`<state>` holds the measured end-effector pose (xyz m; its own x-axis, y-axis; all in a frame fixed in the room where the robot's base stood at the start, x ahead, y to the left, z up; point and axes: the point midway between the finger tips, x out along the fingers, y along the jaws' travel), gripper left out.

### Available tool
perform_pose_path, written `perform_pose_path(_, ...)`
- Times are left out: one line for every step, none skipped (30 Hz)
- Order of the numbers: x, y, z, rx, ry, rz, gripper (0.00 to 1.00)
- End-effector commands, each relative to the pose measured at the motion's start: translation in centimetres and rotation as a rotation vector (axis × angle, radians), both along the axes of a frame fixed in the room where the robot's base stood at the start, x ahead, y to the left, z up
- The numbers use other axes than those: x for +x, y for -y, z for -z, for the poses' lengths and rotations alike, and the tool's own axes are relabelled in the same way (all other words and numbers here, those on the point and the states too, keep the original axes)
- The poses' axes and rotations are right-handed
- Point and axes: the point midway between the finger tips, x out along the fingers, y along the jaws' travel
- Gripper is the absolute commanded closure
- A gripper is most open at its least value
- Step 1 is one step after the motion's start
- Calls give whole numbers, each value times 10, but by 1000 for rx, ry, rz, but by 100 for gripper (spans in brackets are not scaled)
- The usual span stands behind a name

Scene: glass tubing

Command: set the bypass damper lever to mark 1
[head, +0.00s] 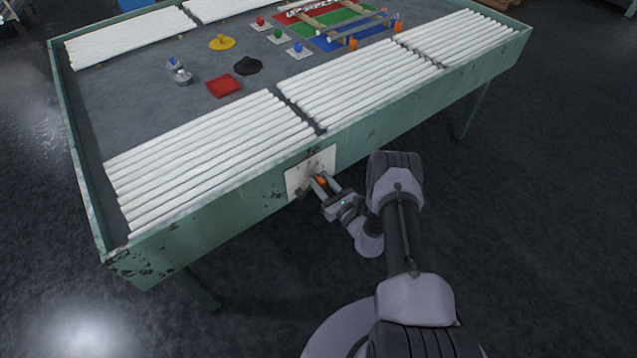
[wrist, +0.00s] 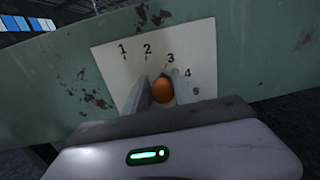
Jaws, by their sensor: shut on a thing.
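The bypass damper lever shows as an orange knob (wrist: 162,90) in the wrist view, in front of a pale plate (wrist: 111,78) with marks 1 to 5 in an arc. My gripper (wrist: 163,88) is shut on the knob, with one finger on each side. The knob stands below marks 2 and 3 in this view; the lever's arm and exact setting are hidden behind the knob and fingers. In the head view the orange knob (head: 321,181) shows between the fingers of my gripper (head: 320,184), at the plate (head: 300,181) on the table's green front side.
The green-sided table (head: 222,200) carries rows of white tubes (head: 205,160). A red square (head: 223,86), a black disc (head: 248,65) and a yellow piece (head: 222,42) lie behind them. The dark floor (head: 540,200) right of my arm is clear.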

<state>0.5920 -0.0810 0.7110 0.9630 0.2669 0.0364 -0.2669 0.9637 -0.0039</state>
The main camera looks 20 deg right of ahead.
Motion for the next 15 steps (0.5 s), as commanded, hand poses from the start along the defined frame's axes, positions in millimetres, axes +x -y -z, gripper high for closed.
perform_pose_path(-2, -4, -3, -41, 8, -4, 100)
perform_pose_path(-3, -6, -4, -67, 17, -5, 100)
perform_pose_path(-3, -9, -6, -104, 28, -6, 100)
perform_pose_path(-4, -11, -7, -131, 36, -6, 100)
perform_pose_path(-5, -13, -9, -158, 45, -6, 100)
perform_pose_path(-6, -15, -10, -193, 57, -7, 100)
perform_pose_path(-6, -17, -11, -219, 65, -7, 100)
perform_pose_path(-7, -19, -12, -246, 73, -7, 100)
perform_pose_path(-8, -22, -13, -280, 84, -6, 100)
perform_pose_path(-8, -23, -14, -305, 93, -6, 100)
perform_pose_path(-9, -25, -15, -330, 101, -7, 100)
perform_pose_path(-10, -28, -16, -362, 112, -7, 100)
perform_pose_path(-10, -30, -17, -385, 119, -7, 100)
perform_pose_path(-11, -32, -17, -408, 126, -8, 100)
perform_pose_path(-11, -34, -18, -436, 135, -7, 100)
